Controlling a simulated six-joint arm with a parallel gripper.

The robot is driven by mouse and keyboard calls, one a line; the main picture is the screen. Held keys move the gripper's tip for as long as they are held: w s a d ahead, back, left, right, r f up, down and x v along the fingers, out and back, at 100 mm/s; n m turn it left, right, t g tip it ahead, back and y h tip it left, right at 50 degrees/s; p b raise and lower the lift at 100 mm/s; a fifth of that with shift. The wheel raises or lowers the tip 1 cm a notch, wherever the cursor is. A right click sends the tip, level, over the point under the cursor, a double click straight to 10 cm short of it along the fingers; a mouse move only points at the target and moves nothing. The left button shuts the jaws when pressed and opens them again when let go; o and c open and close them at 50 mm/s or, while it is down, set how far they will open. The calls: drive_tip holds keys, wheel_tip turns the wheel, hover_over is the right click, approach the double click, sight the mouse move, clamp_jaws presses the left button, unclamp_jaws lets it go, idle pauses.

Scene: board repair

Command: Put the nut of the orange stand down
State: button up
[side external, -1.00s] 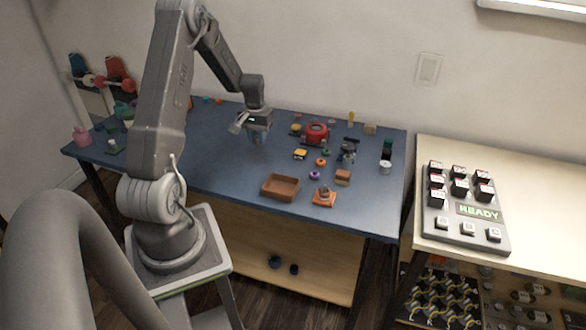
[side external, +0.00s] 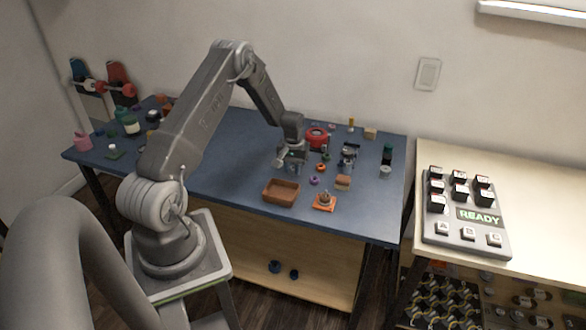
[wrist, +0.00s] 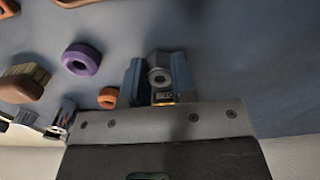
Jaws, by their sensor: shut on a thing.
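My gripper (side external: 292,168) is above the right half of the blue table, behind the brown tray. The wrist view shows its two blue fingers shut on a small grey metal nut (wrist: 160,76), whose round hole faces the camera. In the side view the nut is too small to make out. The orange stand (side external: 324,206) sits at the table's front edge, right of the tray, with a small greyish part on it. My gripper is behind and to the left of the stand, apart from it.
The brown tray (side external: 281,197) stands at the table's front. A purple ring (wrist: 82,59), an orange ring (wrist: 108,97) and a brown block (wrist: 24,83) lie near the gripper. A red round thing (side external: 317,137) is behind.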

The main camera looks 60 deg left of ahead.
drive_tip(key=shift+f, duration=0.25)
drive_tip(key=o, duration=0.8)
wheel_tip(320, 180, up, 12)
drive_tip(key=s+d+r+m+t+y, duration=0.1)
drive_tip(key=s+d+r+m+t, duration=0.2)
drive_tip(key=d+r, duration=1.55)
drive_tip(key=s+d+r+m+t, duration=0.1)
drive_tip(key=s+d+m, duration=0.1)
drive_tip(key=s+d, duration=0.3)
drive_tip(key=s+d+r+m, duration=0.1)
drive_tip(key=s+d+m, duration=0.1)
drive_tip(key=s+d, duration=0.2)
drive_tip(key=s+d+r+m+t+h, duration=0.1)
drive_tip(key=s+d+m, duration=0.1)
drive_tip(key=s+d, duration=0.3)
drive_tip(key=shift+s+d+r+t, duration=0.1)
drive_tip(key=shift+s+r, duration=0.05)
drive_tip(key=shift+s, duration=0.35)
drive_tip(key=shift+s+d+r+t, duration=0.1)
drive_tip(key=shift+s+d, duration=0.05)
drive_tip(key=shift+s, duration=0.35)
drive_tip(key=shift+s+d+r+t, duration=0.1)
drive_tip(key=shift+s+r, duration=0.05)
drive_tip(key=shift+s, duration=0.35)
